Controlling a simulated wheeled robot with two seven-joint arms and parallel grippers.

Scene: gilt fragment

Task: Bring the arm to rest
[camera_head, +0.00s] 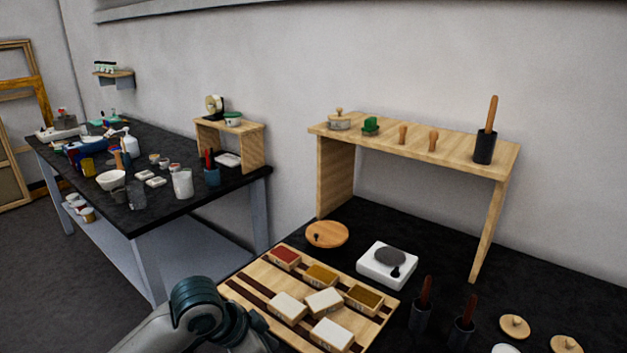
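One of my arms enters at the bottom, left of centre, as a pale grey link with a dark teal joint. It is in front of the near left corner of a wooden board (236,288) on the black worktop. Neither of my grippers shows in this view, so I cannot see whether they are open or hold anything.
The board holds several small blocks, including a red-topped one (285,257). Behind it are a round wooden lid (327,234), a white hotplate (387,266) and a wooden shelf (415,145). Dark holders (420,320) stand at right. A cluttered black table (150,205) stands at left.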

